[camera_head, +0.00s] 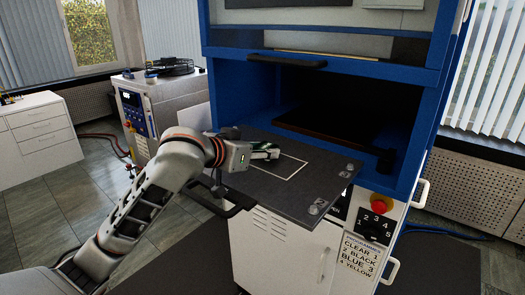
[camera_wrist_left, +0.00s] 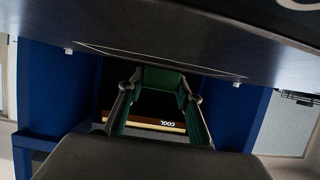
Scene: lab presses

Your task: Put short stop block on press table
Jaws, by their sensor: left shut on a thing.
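The press table (camera_head: 250,185) is a dark grey plate pulled out in front of the blue press, with a pale rectangle outlined on it. My left gripper (camera_head: 266,152) reaches in from the left, low over the table near the outline. In the left wrist view my left gripper (camera_wrist_left: 158,95) is shut on a dark greenish piece (camera_wrist_left: 165,77), which I take to be the short stop block. The fingers mostly hide it in the head view. I cannot tell whether it touches the table. My right gripper is not in view.
Two small metal fittings (camera_head: 318,208) (camera_head: 350,168) sit at the table's right side. The press opening (camera_head: 320,95) is behind it. A control panel with a red button (camera_head: 380,203) is below right. A grey cabinet (camera_head: 165,105) stands at the left.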

